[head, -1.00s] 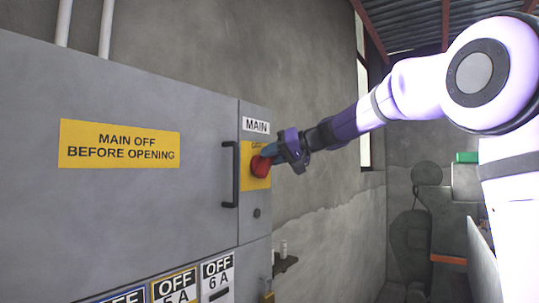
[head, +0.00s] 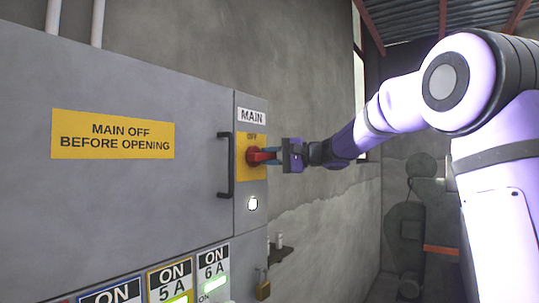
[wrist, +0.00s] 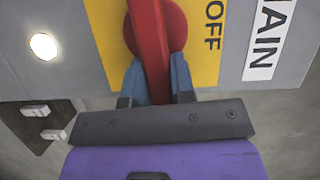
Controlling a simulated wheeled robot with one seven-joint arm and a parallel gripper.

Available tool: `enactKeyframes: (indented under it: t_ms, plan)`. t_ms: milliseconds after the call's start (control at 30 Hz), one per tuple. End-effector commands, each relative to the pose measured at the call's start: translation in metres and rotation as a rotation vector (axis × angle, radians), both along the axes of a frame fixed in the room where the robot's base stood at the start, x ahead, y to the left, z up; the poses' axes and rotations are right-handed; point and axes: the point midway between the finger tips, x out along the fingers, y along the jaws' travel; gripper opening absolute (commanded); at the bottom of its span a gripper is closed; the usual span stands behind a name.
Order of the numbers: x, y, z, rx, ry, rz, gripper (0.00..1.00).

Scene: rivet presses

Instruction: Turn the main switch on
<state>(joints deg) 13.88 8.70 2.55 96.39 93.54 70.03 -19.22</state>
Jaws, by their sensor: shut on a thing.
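The main switch (head: 254,156) is a red rotary knob on a yellow plate (head: 249,172) marked OFF, under a MAIN label (head: 252,116). My gripper (head: 270,156) is at the knob, its blue fingers on either side of the red handle. In the wrist view the handle (wrist: 150,45) runs between the two fingers (wrist: 156,82), which are shut on it. The handle lies roughly level in the head view. A round lamp (head: 252,203) below the plate glows white; it also shows in the wrist view (wrist: 43,46).
The grey cabinet has a black door handle (head: 225,165) left of the switch and a yellow warning sign (head: 112,134). Lower tags read ON, 5 A (head: 171,283) and 6 A (head: 213,266), with lit green indicators. A padlock (head: 263,290) hangs at lower right.

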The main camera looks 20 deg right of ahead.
Motion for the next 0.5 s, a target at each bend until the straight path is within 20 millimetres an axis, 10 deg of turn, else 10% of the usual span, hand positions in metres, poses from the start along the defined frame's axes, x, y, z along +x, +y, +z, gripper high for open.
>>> enactKeyframes:
  t_ms: [500]
  plan:
    - [0.0001, -0.0001, -0.0044, 0.070, 0.053, 0.001, 0.00]
